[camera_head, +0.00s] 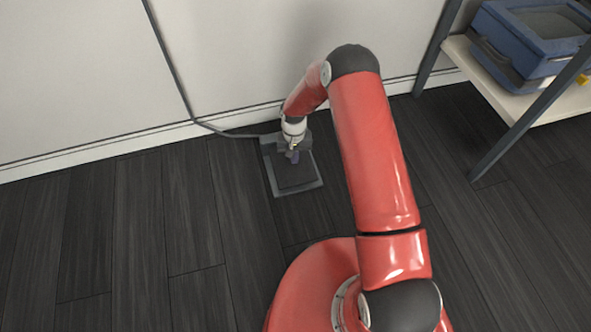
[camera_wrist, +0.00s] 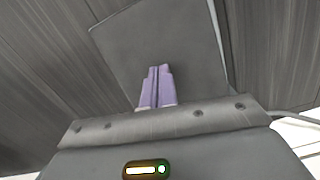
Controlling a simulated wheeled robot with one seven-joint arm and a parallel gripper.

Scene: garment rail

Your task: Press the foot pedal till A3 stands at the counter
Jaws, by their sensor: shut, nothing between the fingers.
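The foot pedal (camera_head: 297,177) is a dark plate in a grey frame on the floor against the wall, with a cable at its back left. My gripper (camera_head: 294,156) points down over the back part of the pedal in the head view. In the wrist view the pedal plate (camera_wrist: 165,45) fills the upper middle, and my gripper (camera_wrist: 158,70) shows its purple fingers shut together over it, with nothing between them. I cannot tell whether the fingertips touch the plate. The counter, the rail and A3 are not in view.
A grey cable (camera_head: 178,80) runs down the white wall (camera_head: 90,70) to the pedal. A shelf (camera_head: 519,105) with grey legs and a blue bin (camera_head: 530,40) stands at the right. The dark plank floor left of the pedal is clear.

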